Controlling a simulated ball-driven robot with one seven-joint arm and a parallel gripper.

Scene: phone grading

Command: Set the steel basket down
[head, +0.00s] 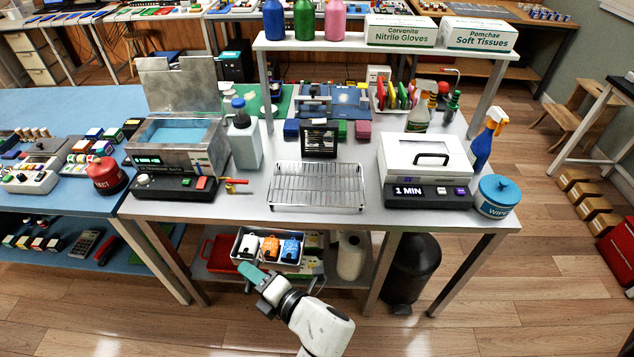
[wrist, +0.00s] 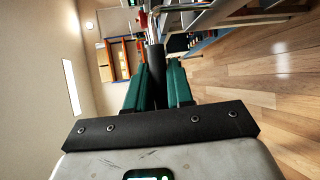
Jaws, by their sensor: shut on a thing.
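A steel basket (head: 239,244) shows in the head view below the front edge of the table, with white, orange and blue items in it. My gripper (head: 249,273) is just below and left of it, with its teal fingers pointing up and left. In the wrist view the teal fingers (wrist: 154,88) are shut on a dark upright bar (wrist: 154,62), which looks like the basket's handle. Where the bar meets the basket is hidden. The head view does not clearly show a gap between basket and lower shelf.
A wire rack (head: 317,187) sits at the front middle of the grey table. A metal bath (head: 170,150) stands left of it and a white case (head: 425,157) right. Bare tabletop shows around the rack.

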